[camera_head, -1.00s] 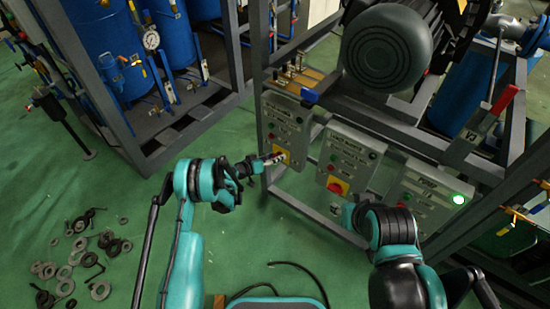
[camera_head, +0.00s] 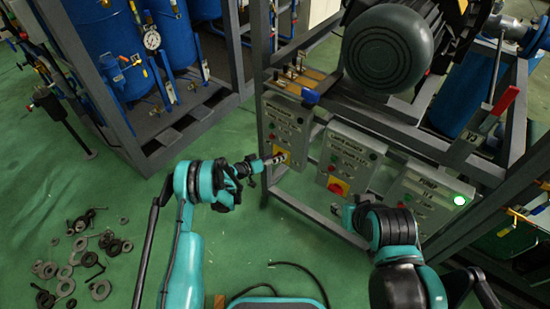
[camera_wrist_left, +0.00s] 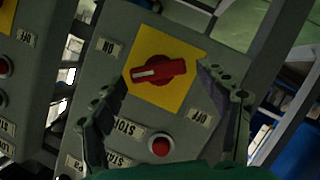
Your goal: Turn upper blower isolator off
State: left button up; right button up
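The left control panel (camera_head: 286,116) of three is a grey box on the frame. Its isolator is a red rotary knob (camera_wrist_left: 158,72) on a yellow plate (camera_wrist_left: 170,92), with a white mark on the knob's left half in the left wrist view. Labels beside the plate appear to read ON and OFF. My left gripper (camera_head: 278,159) is at this switch in the head view and partly covers it. In the wrist view its fingers are open either side of the knob, with gaps visible. My right gripper (camera_head: 347,213) is low before the middle panel; its finger opening is unclear.
A red push button (camera_wrist_left: 161,145) sits below the knob. The middle panel (camera_head: 351,153) and right panel (camera_head: 426,190), with a lit green lamp (camera_head: 459,200), stand to the right. A motor (camera_head: 387,48) is above. Loose rings (camera_head: 72,258) lie on the floor.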

pick_arm(q)
jog(key=v, duration=1.2)
